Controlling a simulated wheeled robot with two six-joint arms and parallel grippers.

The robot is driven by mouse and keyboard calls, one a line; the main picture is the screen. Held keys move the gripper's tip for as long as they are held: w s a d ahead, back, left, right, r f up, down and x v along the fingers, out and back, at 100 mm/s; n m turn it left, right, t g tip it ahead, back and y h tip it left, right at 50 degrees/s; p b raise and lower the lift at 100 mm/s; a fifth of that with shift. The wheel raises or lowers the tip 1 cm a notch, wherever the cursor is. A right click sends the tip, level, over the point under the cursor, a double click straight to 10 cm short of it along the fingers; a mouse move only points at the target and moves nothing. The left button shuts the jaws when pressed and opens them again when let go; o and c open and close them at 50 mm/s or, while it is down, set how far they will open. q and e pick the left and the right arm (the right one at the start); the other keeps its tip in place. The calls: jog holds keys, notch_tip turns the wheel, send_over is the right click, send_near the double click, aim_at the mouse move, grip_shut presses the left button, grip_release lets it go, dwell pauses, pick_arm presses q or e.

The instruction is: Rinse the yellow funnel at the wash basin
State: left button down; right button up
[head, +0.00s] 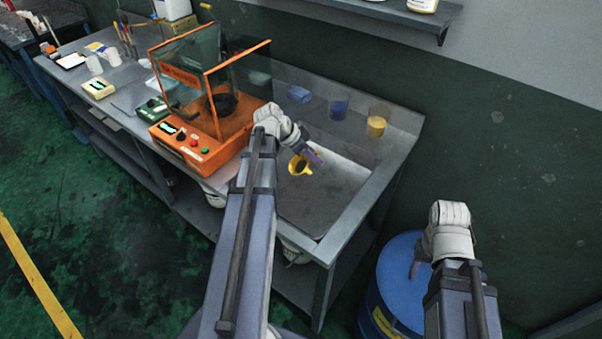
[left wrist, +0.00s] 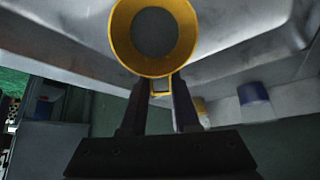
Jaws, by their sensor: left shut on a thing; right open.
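The yellow funnel (head: 299,165) is held by my left gripper (head: 312,158) over the wash basin (head: 320,205). In the left wrist view the funnel (left wrist: 155,68) shows its round mouth towards the camera, with my left gripper's fingers (left wrist: 160,90) shut on it at its lower edge. The basin is a grey sunken sink at the right end of the bench. Whether water runs cannot be told. My right gripper (head: 416,270) is open and empty, above the blue drum, away from the basin.
An orange machine with clear panels (head: 205,130) stands left of the basin. A blue cup (head: 338,108) and a yellow cup (head: 377,122) stand behind the basin. A blue drum (head: 395,285) stands on the floor at the right. The wall shelf (head: 400,12) juts out above.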

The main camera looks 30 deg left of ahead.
notch_tip(320, 180, up, 8)
jog(key=p, duration=0.7)
jog(key=shift+f, duration=0.25)
dwell(1.8)
notch_tip(320, 180, up, 4)
jog(key=p, duration=0.3)
jog(key=shift+p, duration=0.4)
